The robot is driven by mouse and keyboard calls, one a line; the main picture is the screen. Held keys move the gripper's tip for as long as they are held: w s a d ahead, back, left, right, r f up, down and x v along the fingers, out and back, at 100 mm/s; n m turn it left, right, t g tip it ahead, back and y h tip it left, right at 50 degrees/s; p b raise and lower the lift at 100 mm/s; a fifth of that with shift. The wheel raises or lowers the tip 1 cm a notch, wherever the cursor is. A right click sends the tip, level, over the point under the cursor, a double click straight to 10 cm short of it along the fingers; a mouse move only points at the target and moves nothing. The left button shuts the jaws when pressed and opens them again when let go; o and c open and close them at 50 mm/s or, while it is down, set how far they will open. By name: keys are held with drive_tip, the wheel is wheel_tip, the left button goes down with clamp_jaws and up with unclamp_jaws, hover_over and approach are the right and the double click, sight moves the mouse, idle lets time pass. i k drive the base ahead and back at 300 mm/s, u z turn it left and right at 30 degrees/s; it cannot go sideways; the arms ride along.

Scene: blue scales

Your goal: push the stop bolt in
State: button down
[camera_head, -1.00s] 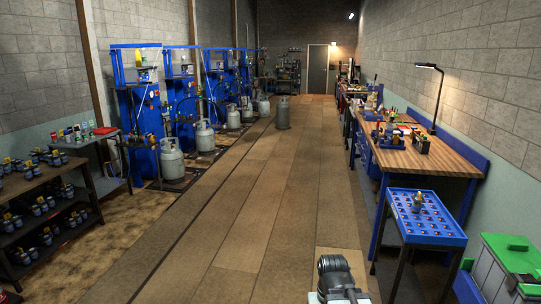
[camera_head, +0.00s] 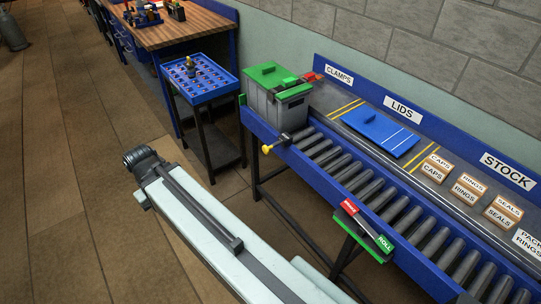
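What looks like the stop bolt, with a yellow knob (camera_head: 267,149), sticks out from the blue front rail of the roller conveyor near its left end. A dark bracket sits beside it on the rail. My pale arm with a dark round joint lies across the lower middle, in front of the conveyor and apart from the knob. No gripper fingers show.
A grey bin (camera_head: 279,100) with a green lid stands at the conveyor's left end. A blue lid (camera_head: 380,131) and small labelled boxes lie behind the rollers (camera_head: 370,187). A red and green ROLL sign (camera_head: 364,230) hangs in front.

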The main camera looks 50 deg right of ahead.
sight(266, 150)
drive_tip(key=k, duration=1.4)
drive_tip(key=z, duration=0.85)
drive_tip(key=i, duration=1.05)
drive_tip(key=u, duration=1.55)
drive_tip(key=i, duration=0.3)
drive_tip(key=u, duration=0.65)
